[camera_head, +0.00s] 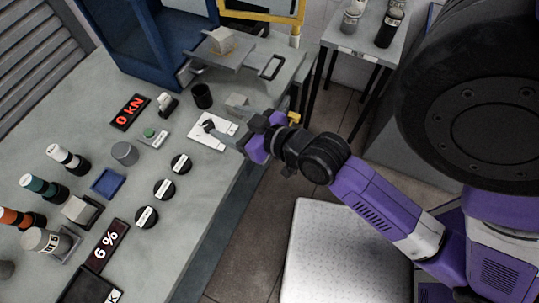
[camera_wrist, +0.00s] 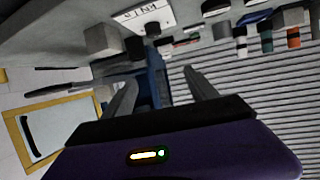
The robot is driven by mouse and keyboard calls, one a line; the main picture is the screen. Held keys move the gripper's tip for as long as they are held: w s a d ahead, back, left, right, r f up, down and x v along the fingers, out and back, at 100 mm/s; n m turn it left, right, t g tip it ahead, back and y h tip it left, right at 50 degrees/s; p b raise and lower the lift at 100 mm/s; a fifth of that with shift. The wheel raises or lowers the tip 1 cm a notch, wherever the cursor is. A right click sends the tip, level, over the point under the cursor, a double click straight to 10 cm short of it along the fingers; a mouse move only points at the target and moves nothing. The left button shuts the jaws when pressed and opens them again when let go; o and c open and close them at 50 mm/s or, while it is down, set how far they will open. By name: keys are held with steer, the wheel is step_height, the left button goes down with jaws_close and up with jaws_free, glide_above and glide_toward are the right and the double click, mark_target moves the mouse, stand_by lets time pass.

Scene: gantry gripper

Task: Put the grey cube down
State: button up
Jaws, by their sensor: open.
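A grey cube (camera_head: 237,100) stands on the bench near its right edge, just beyond a white labelled plate (camera_head: 204,141). A grey block beside the plate in the wrist view (camera_wrist: 102,40) looks like the same cube. My gripper (camera_head: 243,139) is at the bench edge, close to the plate and apart from the cube. In the wrist view my gripper (camera_wrist: 161,88) has its two fingers spread with nothing held between them.
A black cup (camera_head: 202,96) stands left of the cube. Dials, a blue pad (camera_head: 107,183) and several cylinders fill the left bench.

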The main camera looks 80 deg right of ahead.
steer(key=s+a+r+n+t+y, duration=0.1)
steer(key=s+a+r+n+y, duration=0.1)
steer(key=s+a, duration=0.4)
steer(key=s+a+r+n+t+y, duration=0.1)
steer(key=s+a+n+y, duration=0.1)
steer(key=s+a, duration=0.4)
steer(key=a+y, duration=0.1)
steer(key=a, duration=0.3)
steer(key=shift+r+n+y, duration=0.3)
steer(key=shift+r+n, duration=0.1)
steer(key=shift+s, duration=0.1)
